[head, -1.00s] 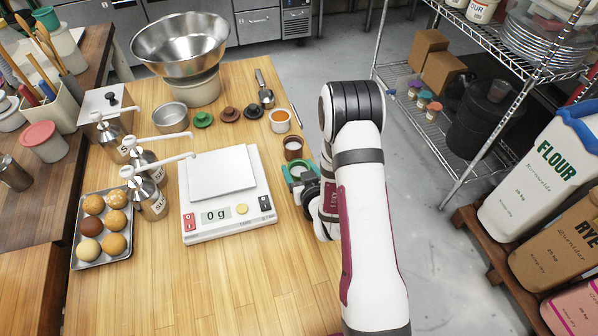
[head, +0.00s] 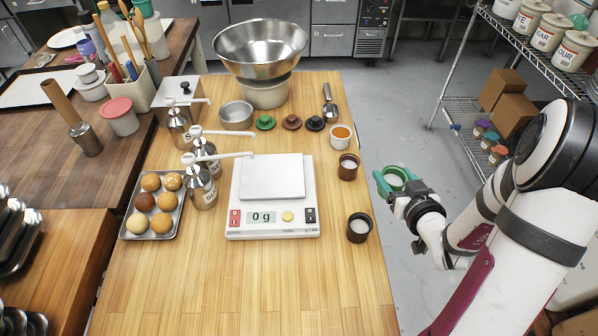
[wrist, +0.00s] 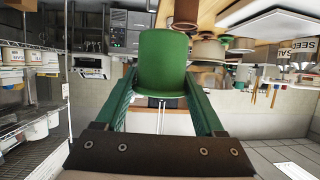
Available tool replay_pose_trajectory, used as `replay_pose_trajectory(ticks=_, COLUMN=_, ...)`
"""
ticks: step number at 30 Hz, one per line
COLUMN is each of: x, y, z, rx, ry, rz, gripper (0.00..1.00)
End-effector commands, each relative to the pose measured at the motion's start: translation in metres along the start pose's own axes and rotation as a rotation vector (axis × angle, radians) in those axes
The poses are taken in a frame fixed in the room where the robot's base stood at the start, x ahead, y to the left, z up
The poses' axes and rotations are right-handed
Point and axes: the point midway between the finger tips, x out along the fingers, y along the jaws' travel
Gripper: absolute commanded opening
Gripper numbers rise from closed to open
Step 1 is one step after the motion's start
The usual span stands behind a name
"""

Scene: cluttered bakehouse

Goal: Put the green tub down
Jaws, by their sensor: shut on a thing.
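The green tub (head: 394,178) is between the green fingers of my gripper (head: 401,186), which is shut on it. In the head view both are just past the right edge of the wooden table (head: 335,290), with floor behind them. In the wrist view the green tub (wrist: 163,62) sits upright in the picture between the two fingertips (wrist: 163,85), its smooth side facing the camera. A matching green lid (head: 265,122) lies on the table behind the scale.
A white tub with orange contents (head: 341,136), a brown tub (head: 348,167) and a black tub (head: 359,228) line the table's right side. The scale (head: 272,205) reads 0 g. The front of the table is clear. A wire shelf (head: 462,95) stands at the right.

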Motion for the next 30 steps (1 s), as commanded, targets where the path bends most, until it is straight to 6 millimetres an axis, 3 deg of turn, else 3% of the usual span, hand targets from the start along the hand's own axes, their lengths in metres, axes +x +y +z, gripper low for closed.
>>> replay_pose_trajectory(ticks=6, x=0.046, y=-0.067, z=-0.045, rx=-0.078, ry=0.004, rz=-0.186, gripper=0.11)
replay_pose_trajectory(ticks=12, x=0.068, y=-0.118, z=-0.071, rx=-0.127, ry=0.0, rz=-0.29, gripper=0.11)
replay_pose_trajectory(ticks=24, x=0.13, y=-0.216, z=-0.031, rx=-0.132, ry=-0.004, rz=-0.302, gripper=0.11)
replay_pose_trajectory(ticks=28, x=0.139, y=-0.227, z=-0.022, rx=-0.132, ry=-0.004, rz=-0.298, gripper=0.11)
replay_pose_trajectory(ticks=30, x=0.145, y=-0.228, z=-0.008, rx=-0.13, ry=-0.006, rz=-0.297, gripper=0.11)
